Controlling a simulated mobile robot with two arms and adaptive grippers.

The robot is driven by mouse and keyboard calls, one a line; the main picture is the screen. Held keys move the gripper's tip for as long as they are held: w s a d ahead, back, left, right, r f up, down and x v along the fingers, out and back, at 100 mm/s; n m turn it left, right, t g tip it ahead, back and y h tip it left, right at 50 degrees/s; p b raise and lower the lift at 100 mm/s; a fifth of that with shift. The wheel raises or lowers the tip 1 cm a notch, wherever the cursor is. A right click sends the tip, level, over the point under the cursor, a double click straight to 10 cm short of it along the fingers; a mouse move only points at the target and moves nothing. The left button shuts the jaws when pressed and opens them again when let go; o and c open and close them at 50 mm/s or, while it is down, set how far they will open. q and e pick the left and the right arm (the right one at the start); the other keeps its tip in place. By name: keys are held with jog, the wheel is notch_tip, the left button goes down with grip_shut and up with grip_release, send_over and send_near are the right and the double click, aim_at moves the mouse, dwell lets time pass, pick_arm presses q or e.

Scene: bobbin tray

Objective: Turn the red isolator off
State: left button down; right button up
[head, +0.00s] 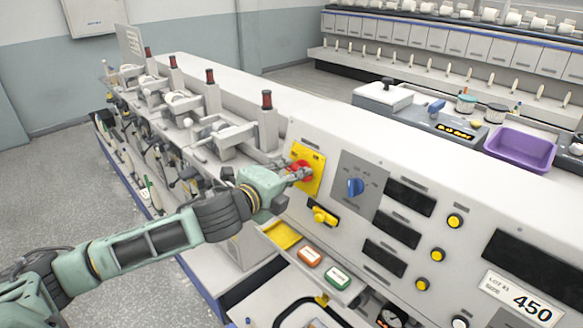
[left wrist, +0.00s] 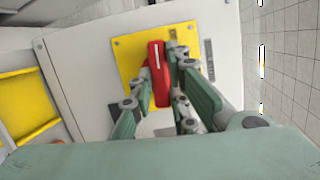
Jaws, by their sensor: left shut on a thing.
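The red isolator (head: 306,163) is a rotary handle on a yellow plate (head: 317,180) on the machine's sloping front panel. In the left wrist view the red handle (left wrist: 158,60) stands nearly upright in the picture, with a white line on it. My left gripper (head: 298,174) is at the handle, its fingers on either side of it and shut on it. The fingers (left wrist: 158,95) hide part of the handle in the left wrist view. My right gripper is not in view.
Right of the isolator is a blue rotary switch (head: 356,187) on a grey plate. Below it is a yellow knob (head: 322,215). An orange button (head: 309,256) and a green button (head: 337,277) lie lower. A purple tray (head: 520,148) stands behind.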

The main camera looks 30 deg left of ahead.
pick_arm(q)
jog(key=shift+n+p, duration=0.3)
jog(key=shift+n, duration=0.2)
jog(key=c, duration=1.7)
grip_release()
jog(key=shift+a, duration=0.1)
jog(key=shift+v, duration=3.7)
jog(key=shift+r, duration=0.15)
